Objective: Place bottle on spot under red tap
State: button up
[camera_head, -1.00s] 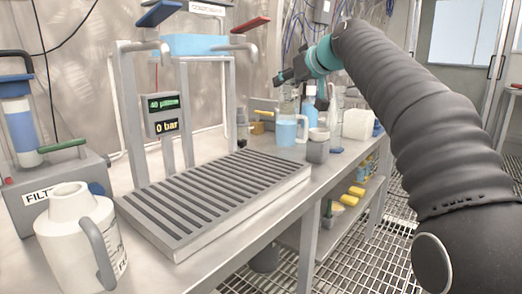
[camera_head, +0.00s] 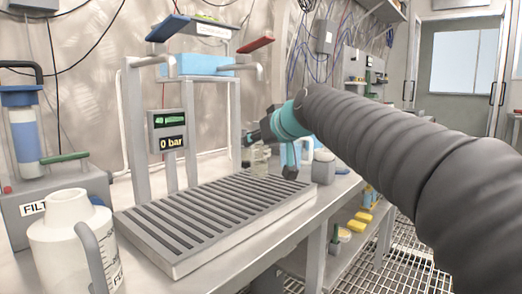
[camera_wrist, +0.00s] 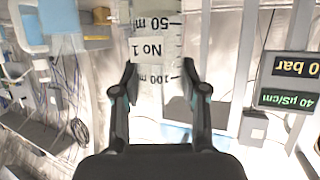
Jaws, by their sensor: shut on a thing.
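The clear bottle marked "No 1" fills the upper middle of the wrist view (camera_wrist: 152,22), between my fingers. In the head view the bottle (camera_head: 259,160) shows small and partly hidden by my gripper (camera_head: 270,156). My gripper is shut on the bottle and is beside the right rear end of the grey slatted rack (camera_head: 215,215). The red tap (camera_head: 256,45) has a spout that bends down at the rack's right end. I cannot tell whether the bottle's base touches anything.
A blue-handled tap (camera_head: 167,28) stands left of the red one, with a "0 bar" display (camera_head: 170,135) between their posts. A white jug (camera_head: 75,245) and a filter unit (camera_head: 45,165) stand at left. A grey container (camera_head: 324,167) stands right of the gripper.

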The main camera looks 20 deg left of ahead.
jog(key=shift+f, duration=0.85)
jog(key=shift+f+b, duration=0.2)
jog(key=shift+b, duration=0.1)
jog(key=o, duration=1.2)
jog(key=shift+c, duration=0.2)
jog(key=shift+r, duration=0.1)
jog(key=shift+r+p, duration=0.2)
jog(key=shift+p, duration=0.1)
jog(key=v, duration=1.2)
